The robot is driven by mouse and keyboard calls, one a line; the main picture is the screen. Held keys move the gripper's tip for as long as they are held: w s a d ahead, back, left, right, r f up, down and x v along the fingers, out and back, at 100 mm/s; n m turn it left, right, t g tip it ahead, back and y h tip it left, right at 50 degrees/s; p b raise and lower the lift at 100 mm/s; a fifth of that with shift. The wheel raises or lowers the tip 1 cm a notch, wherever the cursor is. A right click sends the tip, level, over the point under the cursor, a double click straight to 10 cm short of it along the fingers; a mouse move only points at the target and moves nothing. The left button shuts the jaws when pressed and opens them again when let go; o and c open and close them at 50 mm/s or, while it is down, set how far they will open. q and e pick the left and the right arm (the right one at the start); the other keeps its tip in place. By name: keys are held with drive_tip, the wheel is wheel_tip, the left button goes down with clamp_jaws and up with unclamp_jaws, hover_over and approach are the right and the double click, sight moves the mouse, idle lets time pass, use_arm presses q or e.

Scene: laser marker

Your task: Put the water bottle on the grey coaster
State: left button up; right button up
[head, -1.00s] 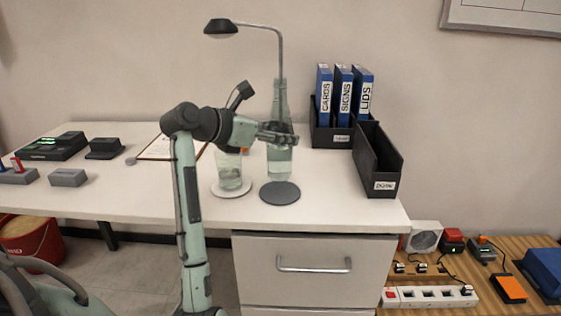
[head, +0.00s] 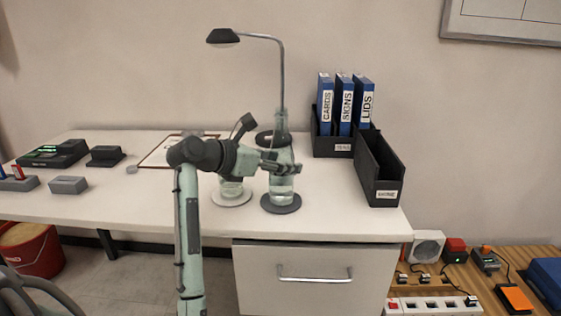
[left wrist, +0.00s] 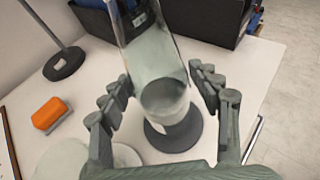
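The water bottle (head: 282,188) is clear glass, part filled, and upright. In the left wrist view the round dark coaster (left wrist: 180,143) shows below the bottle (left wrist: 153,55). My right gripper is not in view.
A drinking glass (head: 231,188) stands on a white coaster (head: 232,201) just left of the bottle. A desk lamp (head: 223,37) stands behind. Black bins (head: 379,180) and blue binders (head: 344,105) are to the right. The desk front is clear.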

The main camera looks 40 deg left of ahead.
use_arm(q)
drive_tip(key=shift+o, duration=0.5)
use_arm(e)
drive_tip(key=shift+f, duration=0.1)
use_arm(q)
drive_tip(key=shift+s+a+r, duration=0.1)
drive_tip(key=shift+r, duration=0.05)
drive_tip(key=v, duration=0.4)
drive_tip(key=shift+s+r, duration=0.15)
drive_tip(key=shift+s, duration=0.05)
drive_tip(key=p, duration=0.1)
approach(271, 159)
drive_tip(key=shift+w, duration=0.35)
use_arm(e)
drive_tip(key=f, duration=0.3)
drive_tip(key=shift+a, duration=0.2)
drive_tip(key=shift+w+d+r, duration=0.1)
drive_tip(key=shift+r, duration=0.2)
